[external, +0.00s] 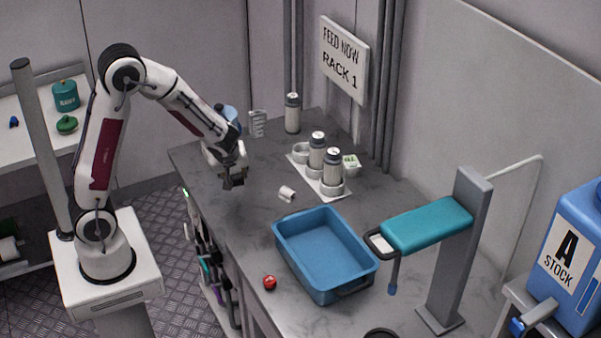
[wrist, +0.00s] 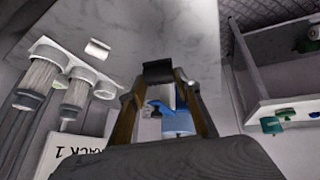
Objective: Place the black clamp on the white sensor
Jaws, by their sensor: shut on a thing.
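My gripper (external: 232,176) hangs above the left part of the grey worktop. It is shut on the black clamp, a small dark block that shows between the fingertips in the wrist view (wrist: 158,71). In the external view the clamp blends with the dark fingertips. A small white cylindrical piece, which looks like the white sensor (external: 287,193), lies on the worktop to the right of my gripper and apart from it. It also shows in the wrist view, up and left of the clamp (wrist: 97,49).
Canisters (external: 332,168) stand in a white rack (external: 337,197) behind the sensor. A blue tray (external: 290,258) and a red ball-like object (external: 270,283) are nearer the front. A teal-topped stand (external: 456,255) rises at right.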

